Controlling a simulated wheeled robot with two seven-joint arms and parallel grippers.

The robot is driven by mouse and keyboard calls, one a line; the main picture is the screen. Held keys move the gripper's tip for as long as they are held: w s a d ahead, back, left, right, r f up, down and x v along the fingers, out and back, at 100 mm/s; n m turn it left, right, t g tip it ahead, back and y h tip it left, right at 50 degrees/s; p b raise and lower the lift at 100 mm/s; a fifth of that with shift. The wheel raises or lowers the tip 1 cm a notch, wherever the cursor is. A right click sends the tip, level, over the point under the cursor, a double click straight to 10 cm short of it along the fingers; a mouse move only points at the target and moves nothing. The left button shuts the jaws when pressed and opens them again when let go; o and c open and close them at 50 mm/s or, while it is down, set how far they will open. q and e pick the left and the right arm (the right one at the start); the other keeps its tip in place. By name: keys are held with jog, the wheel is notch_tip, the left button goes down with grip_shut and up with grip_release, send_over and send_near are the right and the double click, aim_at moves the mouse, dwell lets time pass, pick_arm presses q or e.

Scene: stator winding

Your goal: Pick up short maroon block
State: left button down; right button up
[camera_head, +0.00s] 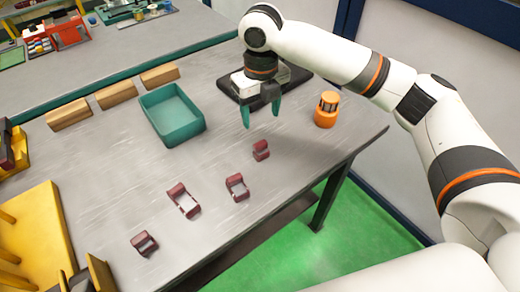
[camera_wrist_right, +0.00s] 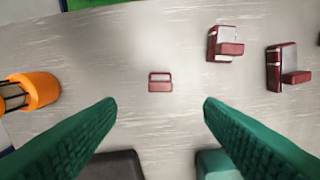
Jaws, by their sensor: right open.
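The smallest maroon block (camera_head: 261,150) sits alone on the grey table, nearest my right gripper (camera_head: 261,112). It also shows in the right wrist view (camera_wrist_right: 160,82), ahead of and between the two green fingertips. My right gripper (camera_wrist_right: 160,104) is open and empty, above the table and apart from the block. Other maroon pieces with light metal parts lie further off: one (camera_head: 237,187) in the middle, a longer one (camera_head: 184,201) to its left, and one (camera_head: 144,243) near the front edge. My left gripper is not seen.
An orange cylinder (camera_head: 327,110) stands right of the gripper. A dark pad (camera_head: 300,75) lies behind it. A teal tray (camera_head: 172,114) and several tan blocks (camera_head: 116,93) are at the back left. A yellow rack (camera_head: 35,240) stands at the left. The table around the smallest block is clear.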

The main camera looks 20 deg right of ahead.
send_over(261, 145)
notch_tip(261, 145, down, 6)
jog(key=shift+w+r+p, duration=0.1)
jog(key=shift+r+p, duration=0.15)
jog(key=shift+p, duration=0.05)
jog(key=shift+f+p, duration=0.5)
jog(key=shift+f, duration=2.55)
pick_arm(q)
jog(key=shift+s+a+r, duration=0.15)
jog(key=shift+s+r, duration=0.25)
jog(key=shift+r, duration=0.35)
pick_arm(e)
jog(key=shift+c, duration=0.5)
grip_shut()
